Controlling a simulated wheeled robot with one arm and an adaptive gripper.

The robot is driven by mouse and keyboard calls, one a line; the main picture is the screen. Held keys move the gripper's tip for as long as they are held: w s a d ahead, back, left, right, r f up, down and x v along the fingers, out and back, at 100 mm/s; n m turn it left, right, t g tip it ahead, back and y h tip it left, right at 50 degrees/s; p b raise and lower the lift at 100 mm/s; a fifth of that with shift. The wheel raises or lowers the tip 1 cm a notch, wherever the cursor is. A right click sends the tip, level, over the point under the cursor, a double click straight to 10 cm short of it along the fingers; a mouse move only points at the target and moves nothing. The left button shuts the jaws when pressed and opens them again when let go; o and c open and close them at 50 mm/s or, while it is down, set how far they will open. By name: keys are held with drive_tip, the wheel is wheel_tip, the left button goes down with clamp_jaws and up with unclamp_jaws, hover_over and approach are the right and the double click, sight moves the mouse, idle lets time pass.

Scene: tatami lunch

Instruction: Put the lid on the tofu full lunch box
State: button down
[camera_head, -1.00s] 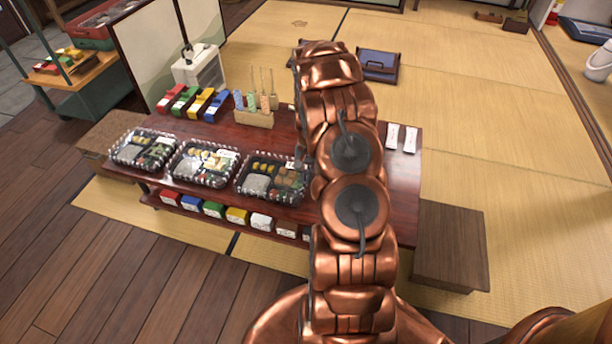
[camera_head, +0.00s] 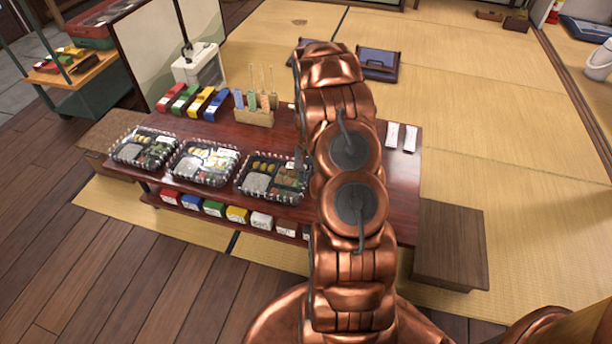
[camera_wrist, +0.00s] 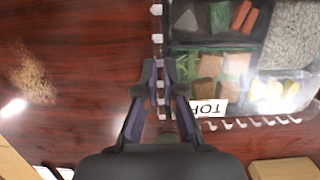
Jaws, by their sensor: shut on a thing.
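The tofu lunch box (camera_head: 263,183) is the rightmost of a row of black trays on the low table. In the wrist view it shows brown and pale cubes, greens, orange pieces and grey rice, with a cut-off label (camera_wrist: 207,108) reading "TOF". A clear lid with a white-dashed rim (camera_wrist: 250,124) lies over the tray; I cannot tell whether it is fully seated. My gripper (camera_wrist: 164,85) is shut on the lid's dashed edge at the tray's left side in that view.
Two other filled lunch boxes (camera_head: 205,163) (camera_head: 143,148) stand to the left. Behind them are several coloured boxes (camera_head: 197,101) and a wooden holder (camera_head: 254,117) with sticks. White packets (camera_head: 401,138) lie on the table's right. A wooden bench (camera_head: 448,240) stands right of the table (camera_head: 402,190).

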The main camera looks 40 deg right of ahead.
idle(0.4)
drive_tip(key=c, duration=0.7)
unclamp_jaws()
drive_tip(key=shift+r, duration=0.1)
drive_tip(key=shift+r+p, duration=1.2)
drive_tip(key=shift+r, duration=2.65)
